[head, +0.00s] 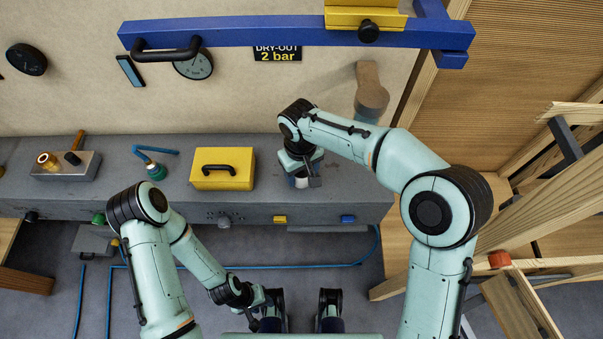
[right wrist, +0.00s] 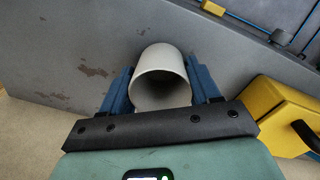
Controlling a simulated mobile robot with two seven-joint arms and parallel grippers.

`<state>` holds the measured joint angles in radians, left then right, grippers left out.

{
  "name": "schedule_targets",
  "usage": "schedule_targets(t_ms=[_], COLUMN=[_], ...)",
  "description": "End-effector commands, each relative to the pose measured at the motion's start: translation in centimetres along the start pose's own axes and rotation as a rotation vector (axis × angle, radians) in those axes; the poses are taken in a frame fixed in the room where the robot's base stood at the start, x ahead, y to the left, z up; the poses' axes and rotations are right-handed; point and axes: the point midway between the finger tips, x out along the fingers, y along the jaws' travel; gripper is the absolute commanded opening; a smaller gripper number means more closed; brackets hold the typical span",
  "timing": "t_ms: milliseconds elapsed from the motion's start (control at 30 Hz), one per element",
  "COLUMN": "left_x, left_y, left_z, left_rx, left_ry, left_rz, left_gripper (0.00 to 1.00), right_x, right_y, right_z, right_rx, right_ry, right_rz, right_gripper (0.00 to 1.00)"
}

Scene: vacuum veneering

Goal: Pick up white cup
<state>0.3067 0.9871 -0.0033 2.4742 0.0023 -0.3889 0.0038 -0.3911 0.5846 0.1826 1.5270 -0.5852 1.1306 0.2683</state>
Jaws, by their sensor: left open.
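The white cup (right wrist: 160,78) shows in the right wrist view, its round mouth turned toward the camera. It sits between the two blue fingers of my right gripper (right wrist: 161,88), with its sides very close to both; whether they press on it cannot be told. In the head view my right gripper (head: 303,180) points down over the grey bench, and the arm hides most of what is under it. My left gripper (head: 264,303) is open and empty, low in the head view in front of the bench.
The grey bench (head: 350,205) runs across the head view. A yellow box with a black handle (head: 222,180) stands left of the right gripper. A blue-tipped tool (head: 157,170) and a metal block (head: 66,168) lie further left. Wooden beams (head: 560,210) stand at right; a blue bar (head: 290,32) crosses above.

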Motion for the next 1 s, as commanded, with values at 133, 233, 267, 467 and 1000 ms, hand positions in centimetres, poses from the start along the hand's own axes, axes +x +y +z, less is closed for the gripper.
schedule_targets(t_ms=[133,233,267,467,1000], left_x=[0.0,0.0,0.0,-0.1,-1.4], left_y=[0.0,0.0,0.0,0.0,0.4], left_z=[0.0,0.0,0.0,0.0,0.1], left_rx=[0.000,0.000,0.000,0.000,0.000], left_ry=[0.000,0.000,0.000,-0.001,-0.002], left_rz=[0.000,0.000,0.000,0.000,0.000], left_gripper=[0.43,0.43,0.43,0.43,0.43], right_x=[0.0,0.0,-0.1,-1.0,-9.8], right_y=[0.0,0.0,0.0,0.1,0.3], right_z=[0.0,0.0,0.0,-0.1,-0.1], right_rx=[0.000,0.000,0.000,0.001,0.000], right_ry=[0.000,0.000,0.000,0.003,0.001], right_rz=[0.000,0.000,0.000,0.001,0.000], right_gripper=[0.28,0.28,0.28,0.28,0.28])
